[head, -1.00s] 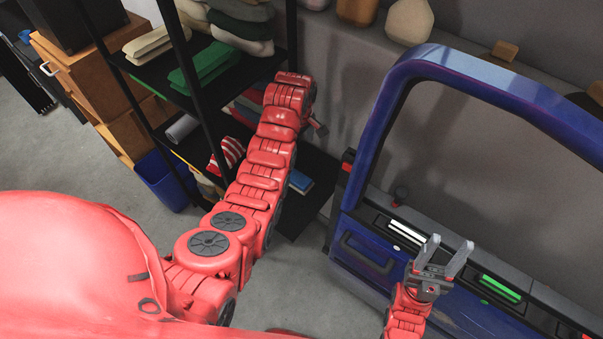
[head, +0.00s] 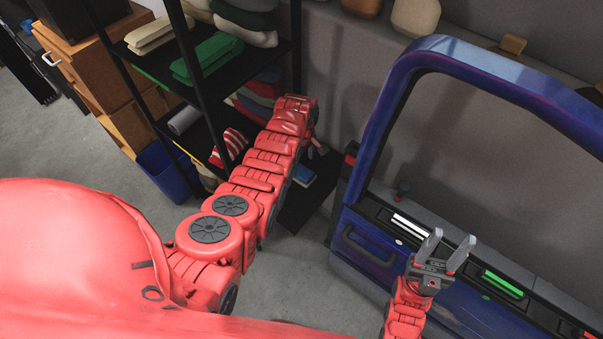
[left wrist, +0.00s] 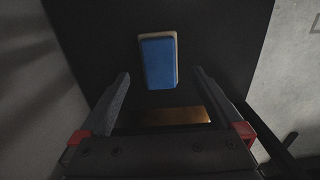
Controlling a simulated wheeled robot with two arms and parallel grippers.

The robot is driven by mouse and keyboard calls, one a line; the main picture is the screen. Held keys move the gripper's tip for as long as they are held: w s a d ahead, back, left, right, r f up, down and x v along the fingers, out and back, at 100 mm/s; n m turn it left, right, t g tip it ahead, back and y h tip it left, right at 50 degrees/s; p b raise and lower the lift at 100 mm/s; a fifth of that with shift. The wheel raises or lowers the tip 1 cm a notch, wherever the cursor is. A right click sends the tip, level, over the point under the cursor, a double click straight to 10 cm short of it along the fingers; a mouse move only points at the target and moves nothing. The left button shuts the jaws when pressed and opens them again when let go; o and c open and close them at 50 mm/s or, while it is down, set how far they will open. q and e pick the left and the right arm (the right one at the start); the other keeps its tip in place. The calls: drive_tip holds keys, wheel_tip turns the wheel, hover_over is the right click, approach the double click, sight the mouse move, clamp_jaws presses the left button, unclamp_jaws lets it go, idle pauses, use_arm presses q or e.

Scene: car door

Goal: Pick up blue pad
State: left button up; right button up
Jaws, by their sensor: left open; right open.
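The blue pad (head: 302,177) lies on a low black shelf in the head view, just below the end of my left arm. In the left wrist view the blue pad (left wrist: 158,63) has a pale edge and lies flat on a dark surface. My left gripper (left wrist: 163,76) is open and empty there, its fingertips to either side of the pad's near part in the picture; the gap in height cannot be told. In the head view my left gripper (head: 318,148) is mostly hidden by its arm. My right gripper (head: 445,248) is open and empty in front of the car door.
The black shelf rack holds folded cloths (head: 207,58) and a striped cloth (head: 229,147). A yellowish block (left wrist: 170,116) lies near the pad. The blue car door (head: 375,150) stands at right. A blue bin (head: 168,172) and brown cabinets (head: 97,65) stand at left.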

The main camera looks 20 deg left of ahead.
sight(302, 171)
use_arm(q)
drive_tip(key=shift+f, duration=0.95)
wheel_tip(302, 171, down, 4)
drive_tip(key=b, duration=0.3)
drive_tip(key=shift+w+r+b, duration=0.1)
drive_tip(key=shift+r+b, duration=0.1)
drive_tip(key=shift+b, duration=0.2)
drive_tip(key=shift+r, duration=0.1)
drive_tip(key=shift+c, duration=0.9)
drive_tip(key=c, duration=1.3)
drive_tip(key=shift+r, duration=0.1)
